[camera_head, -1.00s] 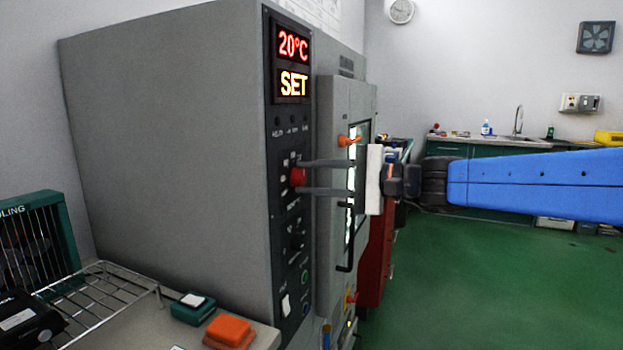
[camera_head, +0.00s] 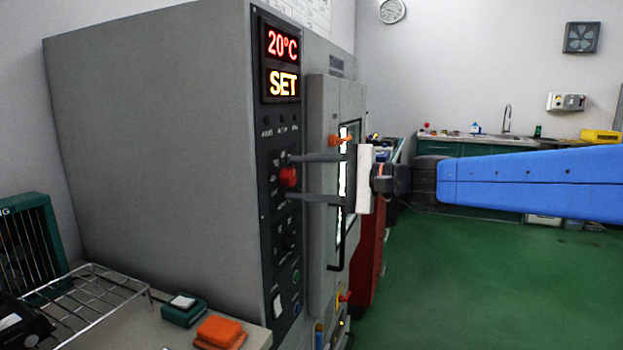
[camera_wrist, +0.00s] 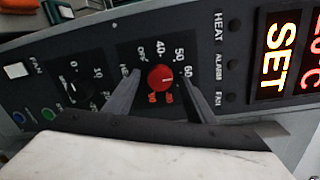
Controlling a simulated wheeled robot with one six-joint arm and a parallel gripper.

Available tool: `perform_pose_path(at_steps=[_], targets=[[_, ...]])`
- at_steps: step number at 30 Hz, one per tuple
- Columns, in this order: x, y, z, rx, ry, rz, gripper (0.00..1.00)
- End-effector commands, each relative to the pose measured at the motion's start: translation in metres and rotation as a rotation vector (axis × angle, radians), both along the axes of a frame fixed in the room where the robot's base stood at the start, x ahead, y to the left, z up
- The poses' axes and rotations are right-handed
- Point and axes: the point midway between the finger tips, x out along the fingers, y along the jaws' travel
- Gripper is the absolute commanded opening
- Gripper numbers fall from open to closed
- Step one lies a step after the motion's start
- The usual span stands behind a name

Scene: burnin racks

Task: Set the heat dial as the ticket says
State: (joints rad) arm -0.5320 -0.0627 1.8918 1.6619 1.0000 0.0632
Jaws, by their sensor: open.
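The red heat dial (camera_head: 288,177) is on the dark front panel of the grey oven cabinet. It also shows in the wrist view (camera_wrist: 160,78), with printed marks 40, 50 and 60 around it. I cannot read its pointer surely. My gripper (camera_head: 286,178) is open, with one finger above the dial and one below it in the head view. In the wrist view the fingers lie on either side of the dial, with gaps. The display (camera_head: 282,64) reads 20°C and SET. I cannot make out a ticket.
A smaller dark knob (camera_wrist: 85,88) sits beside the heat dial, near a white fan switch (camera_wrist: 16,70). The cabinet door with its black handle (camera_head: 337,262) is close behind the fingers. A wire rack (camera_head: 85,300) and an orange block (camera_head: 220,332) lie at the lower left. Green floor is clear at right.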

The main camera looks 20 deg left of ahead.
Motion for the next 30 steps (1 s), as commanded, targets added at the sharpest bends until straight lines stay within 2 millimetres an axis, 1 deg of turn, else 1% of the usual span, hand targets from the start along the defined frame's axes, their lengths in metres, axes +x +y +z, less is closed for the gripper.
perform_pose_path(at_steps=[5,18,30], targets=[[-0.001,-0.012,0.001,0.001,0.0,0.0,0.5],[-0.003,-0.087,0.006,0.001,-0.001,-0.003,0.5],[-0.005,-0.147,0.009,0.0,0.0,-0.004,0.5]])
